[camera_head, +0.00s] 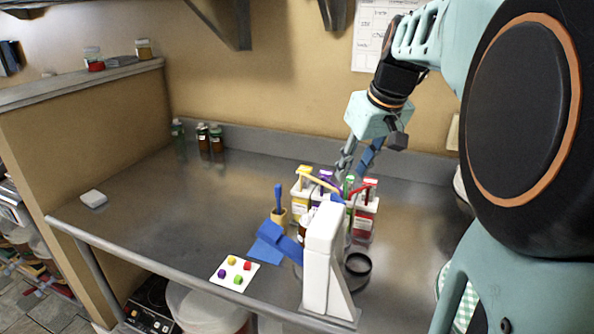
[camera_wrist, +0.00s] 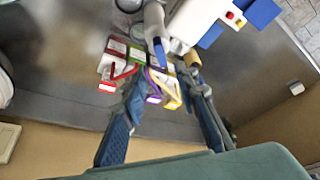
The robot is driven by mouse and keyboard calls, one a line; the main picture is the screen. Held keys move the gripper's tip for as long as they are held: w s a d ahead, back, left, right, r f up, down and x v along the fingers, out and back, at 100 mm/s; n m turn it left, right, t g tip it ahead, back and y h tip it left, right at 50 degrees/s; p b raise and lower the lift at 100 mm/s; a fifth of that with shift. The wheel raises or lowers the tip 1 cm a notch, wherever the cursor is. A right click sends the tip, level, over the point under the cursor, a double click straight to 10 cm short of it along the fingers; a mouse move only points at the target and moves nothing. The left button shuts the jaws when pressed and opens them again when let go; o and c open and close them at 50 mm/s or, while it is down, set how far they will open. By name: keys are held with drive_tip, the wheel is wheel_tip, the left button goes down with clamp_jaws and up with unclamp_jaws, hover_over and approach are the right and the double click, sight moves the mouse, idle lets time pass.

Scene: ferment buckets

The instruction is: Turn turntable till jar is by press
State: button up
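A white press-like stand (camera_head: 322,250) with a blue arm stands at the front middle of the counter. Behind it is a tight group of small containers with yellow (camera_head: 303,187), purple, green and red (camera_head: 364,205) tops or handles. A brown jar-like object (camera_head: 303,228) shows partly beside the stand's left edge. I cannot make out the turntable's surface; the containers and stand hide that area. My gripper (camera_head: 357,162) is above and behind the group, pointing down. In the wrist view its fingers (camera_wrist: 163,88) are spread apart, with the coloured containers beyond them. I cannot tell whether a finger touches any.
Bottles (camera_head: 210,140) stand by the back wall. The counter's left half (camera_head: 150,205) is mostly clear.

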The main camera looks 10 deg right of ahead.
sight(339, 198)
drive_tip(key=x, duration=1)
drive_tip(key=shift+a+f, duration=0.1)
drive_tip(key=shift+c, duration=0.5)
clamp_jaws()
